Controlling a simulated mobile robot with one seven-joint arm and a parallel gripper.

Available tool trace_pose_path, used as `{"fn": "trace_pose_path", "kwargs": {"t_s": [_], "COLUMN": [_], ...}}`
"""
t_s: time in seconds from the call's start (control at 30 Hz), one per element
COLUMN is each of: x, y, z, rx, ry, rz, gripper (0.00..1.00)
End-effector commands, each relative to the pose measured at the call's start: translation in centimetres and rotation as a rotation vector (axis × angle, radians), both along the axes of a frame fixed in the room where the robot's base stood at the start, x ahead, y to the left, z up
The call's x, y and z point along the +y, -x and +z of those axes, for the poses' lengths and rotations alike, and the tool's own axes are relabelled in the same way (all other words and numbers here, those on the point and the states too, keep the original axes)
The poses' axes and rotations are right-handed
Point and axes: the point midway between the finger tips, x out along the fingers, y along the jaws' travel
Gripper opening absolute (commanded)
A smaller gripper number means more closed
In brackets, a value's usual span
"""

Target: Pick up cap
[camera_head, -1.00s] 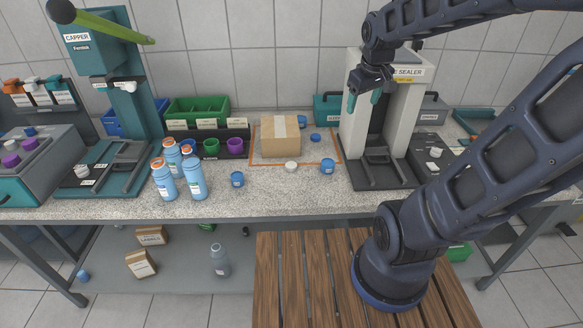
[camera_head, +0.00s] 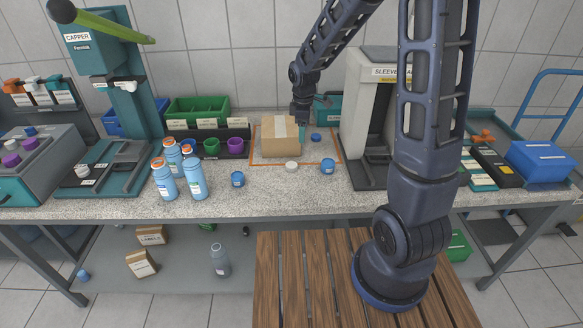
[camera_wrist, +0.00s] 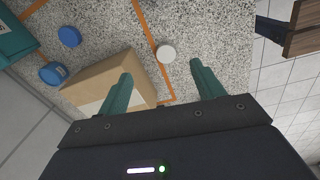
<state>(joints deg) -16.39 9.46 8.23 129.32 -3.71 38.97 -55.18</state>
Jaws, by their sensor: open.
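Several caps lie on the speckled bench. A white cap (camera_head: 291,166) lies in front of the cardboard box (camera_head: 280,145). Blue cap-like pieces lie at the right (camera_head: 328,166), behind it (camera_head: 316,137), and left of the box (camera_head: 237,179). My gripper (camera_head: 301,131) is open and empty, above the bench at the box's right side. In the wrist view the open fingers (camera_wrist: 161,68) point toward the white cap (camera_wrist: 166,54), which appears just beyond and between their tips. Two blue pieces (camera_wrist: 69,36) (camera_wrist: 53,74) show at upper left. Which cap the task means is unclear.
The box (camera_wrist: 112,84) is close to the left finger in the wrist view. Blue bottles (camera_head: 195,180) with orange tops stand at left. The sleeve sealer (camera_head: 360,110) stands at right, the capper (camera_head: 120,110) at far left. Open bench lies in front of the box.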

Motion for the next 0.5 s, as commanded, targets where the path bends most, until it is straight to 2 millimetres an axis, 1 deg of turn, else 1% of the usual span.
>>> {"fn": "trace_pose_path", "kwargs": {"t_s": [0.03,0.1,0.2,0.37,0.5], "x": [0.9,1.8,2.7,3.3,3.4], "y": [-0.2,-0.4,-0.6,-0.7,-0.7], "z": [-1.2,-2.4,-3.6,-4.8,-6.4], "rx": [0.015,0.027,0.038,0.047,0.048], "ry": [0.003,0.004,0.005,0.007,0.007], "rz": [0.041,0.09,0.139,0.174,0.176], "gripper": [0.67,0.67,0.67,0.67,0.67]}}
